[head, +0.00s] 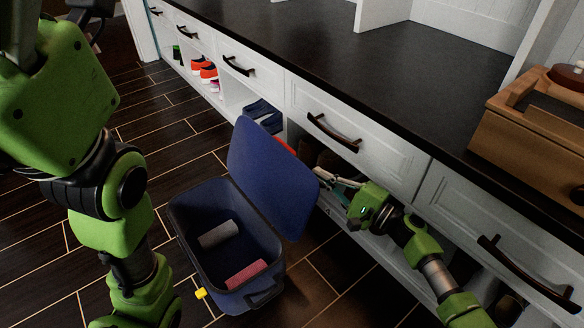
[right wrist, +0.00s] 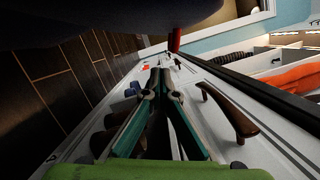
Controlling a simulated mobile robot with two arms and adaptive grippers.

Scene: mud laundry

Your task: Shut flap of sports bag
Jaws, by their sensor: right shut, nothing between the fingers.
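The sports bag (head: 180,222) is a dark blue open-topped box on the floor, left of the cabinets. Its flap (head: 265,170) stands raised, leaning toward the cabinet side. Inside the bag lie a grey roll (head: 219,234) and a pink piece (head: 246,273). My right gripper (head: 322,174) is shut and empty, beside the flap's right edge, in front of the cabinet. I cannot tell whether it touches the flap. In the right wrist view its fingertips (right wrist: 158,75) are together, with a dark shape above that seems to be the flap. My left arm shows, but its gripper does not.
White cabinets with drawers and dark handles (head: 333,133) run along the right side, under a dark countertop (head: 300,55). Shoes (head: 204,69) sit in the open cubbies below. A wooden box (head: 535,130) stands on the counter. A yellow tag (head: 201,294) is by the bag's front. Floor at the left is clear.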

